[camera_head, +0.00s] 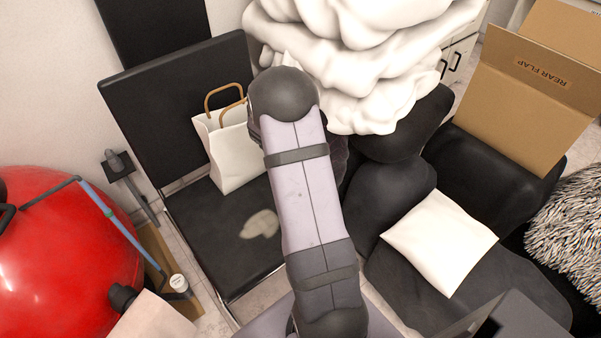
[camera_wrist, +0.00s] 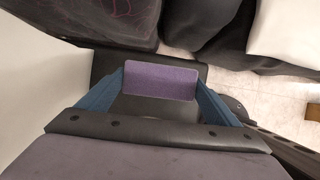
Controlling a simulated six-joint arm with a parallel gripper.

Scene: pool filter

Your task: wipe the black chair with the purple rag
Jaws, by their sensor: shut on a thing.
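The black chair (camera_head: 215,235) stands left of centre in the head view, with a flat seat and an upright backrest (camera_head: 175,90). A pale, irregular stain (camera_head: 260,224) lies on its seat. The purple rag (camera_wrist: 160,81) is a small block-like piece in the wrist view. My gripper (camera_wrist: 160,84) is shut on it, with a blue finger at each end. A dark flat surface shows behind the rag; I cannot tell whether the rag touches it. In the head view my arm hides the gripper and rag.
A white paper bag (camera_head: 230,150) stands on the chair seat. A white folded heap (camera_head: 370,60) is behind my arm. A black armchair (camera_head: 490,165) with a white cushion (camera_head: 440,240) and a cardboard box (camera_head: 525,90) is right. A red ball-like object (camera_head: 70,265) is left.

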